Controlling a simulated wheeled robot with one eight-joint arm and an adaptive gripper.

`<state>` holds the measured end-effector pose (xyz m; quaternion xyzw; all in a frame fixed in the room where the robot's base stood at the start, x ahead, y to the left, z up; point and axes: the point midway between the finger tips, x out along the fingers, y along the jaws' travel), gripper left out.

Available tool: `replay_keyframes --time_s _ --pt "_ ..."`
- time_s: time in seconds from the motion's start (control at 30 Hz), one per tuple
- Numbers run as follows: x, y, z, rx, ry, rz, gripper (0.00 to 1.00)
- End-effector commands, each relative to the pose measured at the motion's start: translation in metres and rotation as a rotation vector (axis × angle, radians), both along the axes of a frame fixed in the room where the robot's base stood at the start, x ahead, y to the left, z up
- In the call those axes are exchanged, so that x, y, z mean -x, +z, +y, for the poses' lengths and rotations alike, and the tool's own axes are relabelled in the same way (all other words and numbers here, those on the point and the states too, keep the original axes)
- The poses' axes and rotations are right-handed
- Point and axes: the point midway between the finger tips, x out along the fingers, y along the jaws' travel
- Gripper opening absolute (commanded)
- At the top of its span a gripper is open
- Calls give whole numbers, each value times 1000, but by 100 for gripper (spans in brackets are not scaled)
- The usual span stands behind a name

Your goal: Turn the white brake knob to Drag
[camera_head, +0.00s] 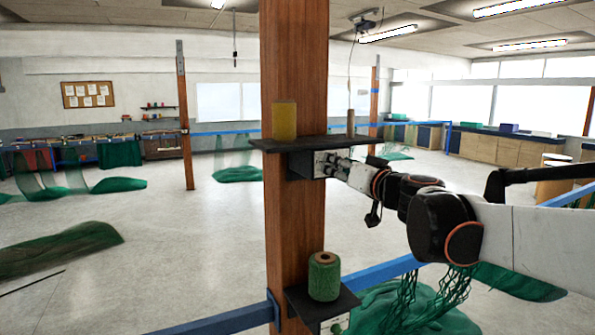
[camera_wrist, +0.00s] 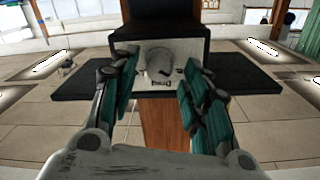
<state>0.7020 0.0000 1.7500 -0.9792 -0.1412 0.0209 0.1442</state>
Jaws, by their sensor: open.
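The white brake knob (camera_wrist: 160,67) sits on a pale panel (camera_wrist: 184,48) under a dark shelf (camera_head: 315,145) on the wooden post (camera_head: 294,215). My gripper (camera_wrist: 157,72) is open, with its teal-padded fingers on the left and right of the knob in the wrist view, which looks upside down. I see gaps between the pads and the knob; contact is not visible. In the head view my gripper (camera_head: 338,166) reaches the panel from the right and hides the knob. The panel's markings are too small to read.
A yellow spool (camera_head: 284,121) stands on the shelf. Below, a green twine spool (camera_head: 324,276) stands on a lower bracket with another small panel (camera_head: 335,325). A blue rail (camera_head: 375,272) and green netting (camera_head: 410,308) lie behind. Floor to the left is mostly open.

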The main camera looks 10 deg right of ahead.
Motion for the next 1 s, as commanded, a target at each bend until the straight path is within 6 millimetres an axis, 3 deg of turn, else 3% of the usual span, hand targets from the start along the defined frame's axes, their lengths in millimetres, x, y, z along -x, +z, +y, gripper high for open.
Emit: replay_keyframes --time_s 0.3,0.5,1.0 --pt "0 55 0 0 0 0 43" --pt "0 81 0 0 0 0 43" --pt "0 90 0 -6 0 2 43"
